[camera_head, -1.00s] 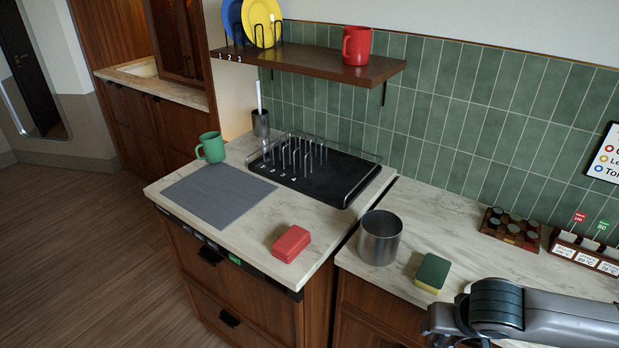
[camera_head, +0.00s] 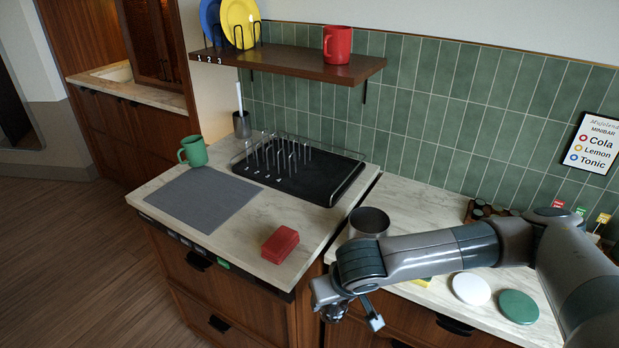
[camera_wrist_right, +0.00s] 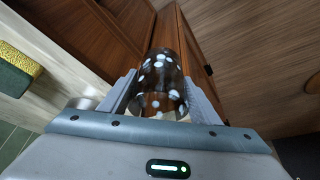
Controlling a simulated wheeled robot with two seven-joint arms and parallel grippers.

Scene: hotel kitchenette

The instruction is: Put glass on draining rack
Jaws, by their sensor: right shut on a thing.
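A clear glass with white dots (camera_wrist_right: 160,82) is between the fingers of my right gripper (camera_wrist_right: 160,100) in the right wrist view. In the head view my right gripper (camera_head: 350,316) hangs in front of the counter's front edge, and the glass is hard to make out there. The draining rack (camera_head: 322,188) is a black tray with upright wire prongs and a wire rail, at the back of the left counter. It stands up and left of my right gripper, well apart from it. My left gripper is out of view.
A grey mat (camera_head: 203,205), a green mug (camera_head: 193,151) and a red box-like block (camera_head: 280,244) are on the left counter. A metal pot (camera_head: 370,219) is partly behind my right arm. White (camera_head: 471,288) and green (camera_head: 518,307) discs lie right. A shelf (camera_head: 300,62) overhangs the rack.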

